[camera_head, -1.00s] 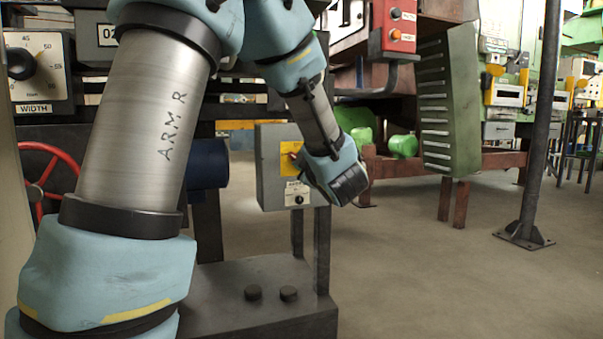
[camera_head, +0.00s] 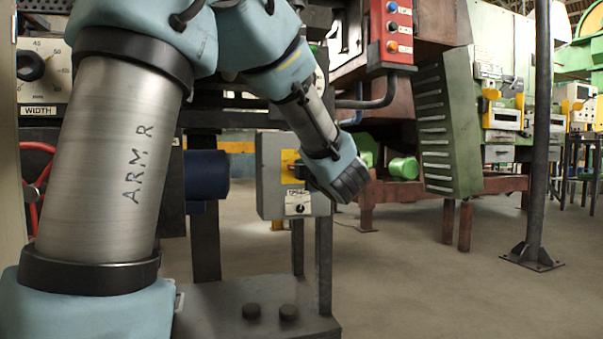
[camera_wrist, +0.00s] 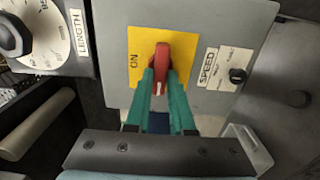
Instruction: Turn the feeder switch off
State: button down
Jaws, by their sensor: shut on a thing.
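The feeder switch is a red rotary handle (camera_wrist: 162,62) on a yellow plate (camera_wrist: 136,40) marked "ON", on the front of a grey box (camera_wrist: 205,18). In the wrist view the green fingers of my gripper (camera_wrist: 163,82) are shut on the red handle, one on each side. The handle's long axis runs roughly along the fingers. In the head view the grey box (camera_head: 270,165) stands on posts, and the yellow plate (camera_head: 288,160) is partly behind my wrist. My arm hides the handle there.
A small black knob (camera_wrist: 237,75) labelled "SPEED" sits beside the switch. A "LENGTH" dial (camera_wrist: 15,38) is at the upper left. In the head view a red button box (camera_head: 391,30) hangs above right, and a dark post (camera_head: 540,130) stands right. The floor there is clear.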

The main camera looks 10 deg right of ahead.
dwell(0.3)
jog(key=c, duration=0.8)
grip_release()
jog(key=shift+s+d+p, duration=0.25)
jog(key=shift+s+p, duration=0.3)
jog(key=shift+s, duration=1.25)
jog(key=shift+s+d+p, duration=0.2)
jog(key=shift+s+p, duration=0.35)
jog(key=shift+s, duration=1.2)
jog(key=shift+s+d+p, duration=0.25)
jog(key=shift+s+p, duration=0.3)
jog(key=shift+s, duration=1.25)
